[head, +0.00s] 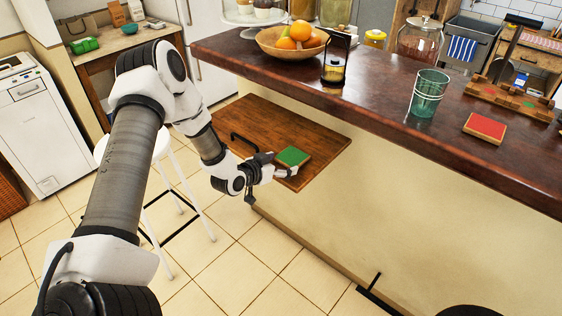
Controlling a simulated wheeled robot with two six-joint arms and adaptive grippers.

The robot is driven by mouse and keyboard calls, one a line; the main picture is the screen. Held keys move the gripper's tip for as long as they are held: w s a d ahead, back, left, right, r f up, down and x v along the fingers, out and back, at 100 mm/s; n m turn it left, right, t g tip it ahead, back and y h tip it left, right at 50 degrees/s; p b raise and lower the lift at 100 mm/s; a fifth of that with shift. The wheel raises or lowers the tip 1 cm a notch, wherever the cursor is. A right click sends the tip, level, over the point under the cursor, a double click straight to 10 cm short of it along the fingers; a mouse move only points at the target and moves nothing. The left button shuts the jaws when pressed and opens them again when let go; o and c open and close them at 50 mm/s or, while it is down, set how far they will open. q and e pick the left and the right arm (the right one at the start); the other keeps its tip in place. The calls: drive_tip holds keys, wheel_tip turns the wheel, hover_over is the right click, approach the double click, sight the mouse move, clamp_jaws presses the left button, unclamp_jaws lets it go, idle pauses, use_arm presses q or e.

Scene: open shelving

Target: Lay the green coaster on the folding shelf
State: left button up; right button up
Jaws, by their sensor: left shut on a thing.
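The green coaster (292,156) is a small square with a brownish edge. My left gripper (284,168) is shut on it, over the near right part of the folding shelf (325,146). The folding shelf is a brown wooden board standing out level from the side of the counter, below its top. I cannot tell whether the coaster touches the board or is just above it. My right gripper is not in view.
The dark counter top (380,105) overhangs the shelf. On it are a fruit bowl (292,52), a small lantern-like jar (333,69), a green glass (428,93) and a red coaster (485,128). A white stool (150,148) stands left of the shelf.

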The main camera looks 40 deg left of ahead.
use_arm(q)
drive_tip(key=shift+w+a+f, duration=0.1)
drive_tip(key=shift+a+f, duration=0.05)
drive_tip(key=shift+f, duration=0.15)
drive_tip(key=o, duration=0.8)
drive_tip(key=shift+c, duration=0.2)
drive_tip(key=shift+r, duration=0.1)
